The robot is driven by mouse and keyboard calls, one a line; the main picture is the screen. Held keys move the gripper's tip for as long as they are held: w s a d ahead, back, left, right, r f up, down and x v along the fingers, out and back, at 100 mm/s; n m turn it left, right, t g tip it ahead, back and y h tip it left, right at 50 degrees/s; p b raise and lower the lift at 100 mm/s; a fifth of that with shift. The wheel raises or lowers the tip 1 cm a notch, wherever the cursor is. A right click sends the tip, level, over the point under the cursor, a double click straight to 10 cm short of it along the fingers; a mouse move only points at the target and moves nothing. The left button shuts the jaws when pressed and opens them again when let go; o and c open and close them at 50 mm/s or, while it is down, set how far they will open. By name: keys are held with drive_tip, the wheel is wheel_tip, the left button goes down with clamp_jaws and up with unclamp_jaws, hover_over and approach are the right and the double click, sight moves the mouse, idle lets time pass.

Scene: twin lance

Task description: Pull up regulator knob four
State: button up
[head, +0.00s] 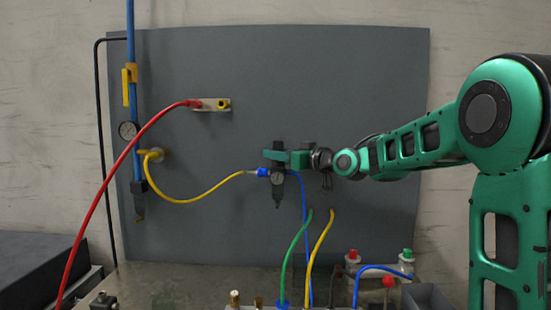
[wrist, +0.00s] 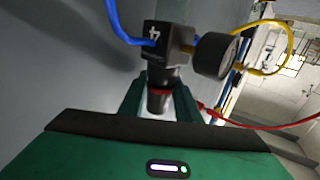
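The regulator marked 4 is a black block (wrist: 165,40) with a round gauge (wrist: 215,55) in the wrist view. Its dark knob (wrist: 159,100), with a red ring, points towards my gripper. My gripper (wrist: 162,88) has one green finger on each side of the knob. Whether the fingers press on it or stand slightly apart I cannot tell. In the head view the regulator (head: 277,178) hangs on the grey panel, and my gripper (head: 279,156) is at its top, covering the knob.
A yellow hose (head: 198,200) and a blue hose (head: 304,205) run at the regulator. A red hose (head: 128,150) arcs across the left. Green and yellow hoses and several fittings stand on the bench (head: 180,280) below. The panel (head: 240,80) is clear above my gripper.

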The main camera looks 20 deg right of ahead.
clamp_jaws()
drive_tip(key=shift+r, duration=0.65)
drive_tip(key=shift+o, duration=1.8)
unclamp_jaws()
drive_tip(key=v, duration=1)
drive_tip(key=shift+s+d, duration=0.2)
drive_tip(key=shift+s, duration=0.1)
